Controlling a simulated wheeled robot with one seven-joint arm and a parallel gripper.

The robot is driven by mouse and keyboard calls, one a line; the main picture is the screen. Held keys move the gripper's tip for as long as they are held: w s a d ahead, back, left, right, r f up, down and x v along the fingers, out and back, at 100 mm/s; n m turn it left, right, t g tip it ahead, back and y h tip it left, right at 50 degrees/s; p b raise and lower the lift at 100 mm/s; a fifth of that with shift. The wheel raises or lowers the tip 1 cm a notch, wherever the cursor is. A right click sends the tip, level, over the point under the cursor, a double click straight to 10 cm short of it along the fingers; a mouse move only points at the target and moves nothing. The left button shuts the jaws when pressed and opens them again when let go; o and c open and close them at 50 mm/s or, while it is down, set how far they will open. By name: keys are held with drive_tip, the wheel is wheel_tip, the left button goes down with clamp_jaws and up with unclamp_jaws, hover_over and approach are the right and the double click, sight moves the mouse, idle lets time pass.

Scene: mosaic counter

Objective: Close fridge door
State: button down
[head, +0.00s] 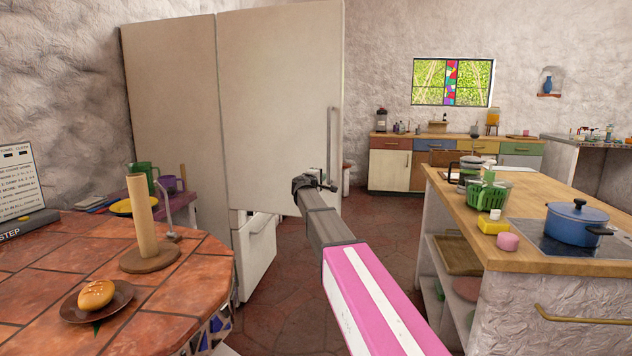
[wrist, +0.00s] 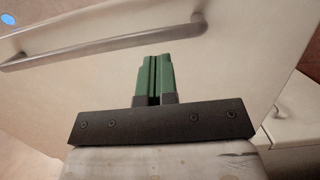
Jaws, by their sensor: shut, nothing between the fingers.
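The tall cream fridge (head: 172,100) stands at the back left. Its upper door (head: 270,100) is partly open, its free edge standing out past the lower drawer front (head: 262,245). The long vertical door handle (head: 332,145) is near that free edge. My gripper (head: 322,181) is at the lower part of the door, by the handle's lower end. In the wrist view, the green fingers (wrist: 154,78) are shut and empty, pointing at the door's outer face (wrist: 215,70), with the handle (wrist: 110,40) beyond them. I cannot tell whether they touch the door.
A tiled counter (head: 50,250) with a paper-roll holder (head: 145,225) and a bun on a plate (head: 96,299) is at the left. A wooden-topped island (head: 450,190) with a blue pot (head: 577,222) is at the right. Open floor (head: 300,275) lies between.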

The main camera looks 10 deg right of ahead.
sight(328, 173)
drive_tip(key=shift+x, duration=2.15)
drive_tip(key=shift+w, duration=0.1)
